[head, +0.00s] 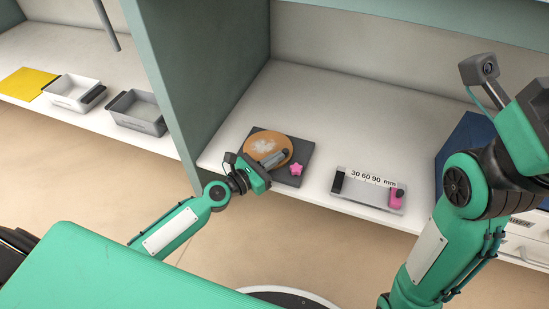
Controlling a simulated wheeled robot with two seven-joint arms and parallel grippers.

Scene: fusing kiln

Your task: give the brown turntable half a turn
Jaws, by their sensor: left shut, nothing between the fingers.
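The brown turntable (256,143) is a round tan disc with a whitish patch on top. It sits on a dark grey square base (303,151) on the white shelf. My left gripper (279,157) is at the near right rim of the disc, shut with nothing between its fingers. It hides part of the near rim. I cannot tell whether the fingertips touch the disc. A pink star (296,169) is at the right, by the gripper. My right arm rises at the right, but its gripper is not in view.
A clear tray (362,191) marked "30 60 90 mm" with a pink piece (396,196) stands to the right. A teal divider wall (205,75) is left of the turntable. Beyond it are a grey bin (137,111), a white bin (74,92) and a yellow sheet (27,83).

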